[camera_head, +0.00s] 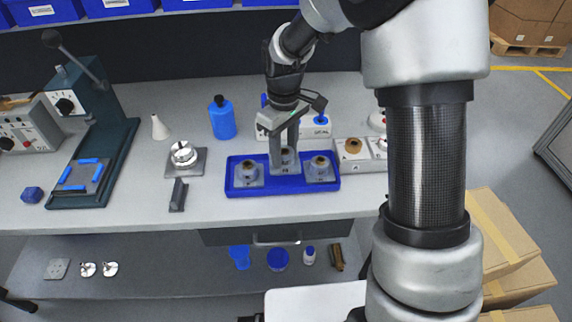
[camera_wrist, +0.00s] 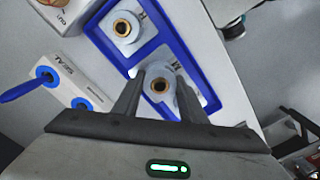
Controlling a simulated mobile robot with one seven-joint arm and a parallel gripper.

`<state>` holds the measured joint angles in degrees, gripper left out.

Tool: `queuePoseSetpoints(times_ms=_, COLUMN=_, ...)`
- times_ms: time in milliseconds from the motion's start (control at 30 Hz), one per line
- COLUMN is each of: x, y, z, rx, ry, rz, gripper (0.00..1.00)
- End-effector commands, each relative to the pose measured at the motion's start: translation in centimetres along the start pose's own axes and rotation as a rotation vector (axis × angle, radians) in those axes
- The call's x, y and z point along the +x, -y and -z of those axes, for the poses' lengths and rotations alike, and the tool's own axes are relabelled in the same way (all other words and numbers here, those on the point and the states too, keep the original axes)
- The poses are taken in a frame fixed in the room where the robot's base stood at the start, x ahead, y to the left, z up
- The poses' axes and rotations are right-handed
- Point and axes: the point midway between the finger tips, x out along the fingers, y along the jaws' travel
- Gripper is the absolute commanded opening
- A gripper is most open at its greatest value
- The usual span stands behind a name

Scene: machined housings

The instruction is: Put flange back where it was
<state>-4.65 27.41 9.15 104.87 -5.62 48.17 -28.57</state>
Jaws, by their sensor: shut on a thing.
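My gripper (camera_head: 285,152) points down over the middle of the blue tray (camera_head: 262,191). Its jaws are shut on a grey flange (camera_wrist: 161,82) with a brass-coloured bore. In the wrist view the fingers (camera_wrist: 159,95) sit on either side of it. In the head view the held flange (camera_head: 286,158) is partly hidden between the fingers, low over or in the middle of the tray; I cannot tell whether it touches. Similar flanges stand in the tray to its left (camera_head: 248,172) and right (camera_head: 319,168). One of these shows in the wrist view (camera_wrist: 123,27).
A blue bottle (camera_head: 222,118) and a labelled box with blue sockets (camera_head: 317,127) stand behind the tray. A grey station with a brass ring (camera_head: 353,147) is close on the right. A silver round part on a plate (camera_head: 184,155) stands left. Bench is clear in front.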

Motion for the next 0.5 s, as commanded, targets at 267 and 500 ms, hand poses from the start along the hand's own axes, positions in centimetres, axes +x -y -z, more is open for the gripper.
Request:
queuePoseSetpoints(times_ms=267, x=2.7, y=0.0, z=0.0, rx=0.0, ry=0.002, rz=0.001, gripper=0.0)
queuePoseSetpoints(times_ms=500, x=4.2, y=-0.1, z=0.1, rx=0.0, ry=-0.003, rz=-0.002, gripper=0.0)
